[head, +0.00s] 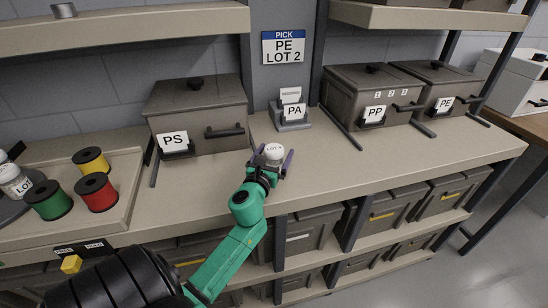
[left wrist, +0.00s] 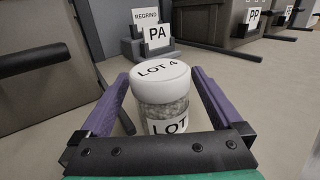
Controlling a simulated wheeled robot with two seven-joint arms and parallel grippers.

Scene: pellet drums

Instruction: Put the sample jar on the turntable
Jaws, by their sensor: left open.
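A sample jar (head: 274,151) with a white lid marked LOT 4 stands upright on the shelf counter. In the left wrist view the jar (left wrist: 163,95) is clear with grey pellets and a LOT label. My left gripper (head: 272,160) is open, with one purple finger on each side of the jar; a gap shows at both sides in the left wrist view. A dark round turntable (head: 10,211) is partly in view at the far left, with a white-labelled jar (head: 14,181) on it. My right gripper is not in view.
A tray (head: 121,207) holding red, green and yellow spools lies beside the turntable. Lidded bins marked PS (head: 198,112), PP (head: 370,92) and PE (head: 440,82) stand at the back. A PA card holder (head: 290,122) stands behind the jar. The counter to the right is clear.

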